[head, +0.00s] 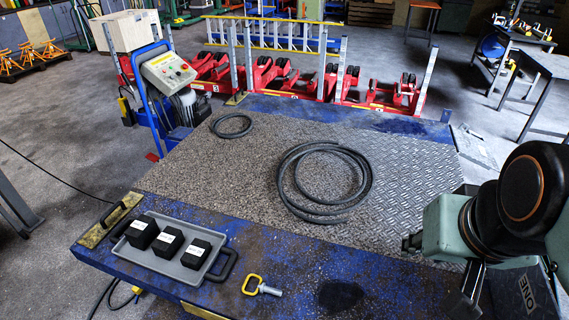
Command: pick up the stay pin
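The stay pin (263,287) lies on the blue front part of the worktable. It has a yellow loop handle on the left and a short silver shank pointing right. Nothing touches it. My gripper (436,275) is at the right, over the front right part of the table. It is to the right of the pin and apart from it. Two separated dark fingers with paler tips show, and it looks open and empty. Part of the gripper is hidden by my own arm.
A grey tray (209,270) with three black blocks stands left of the pin. A large black hose coil (322,183) and a smaller coil (231,125) lie on the table's metal plate. A dark stain (340,296) is right of the pin. Red trolley jacks (285,80) stand behind the table.

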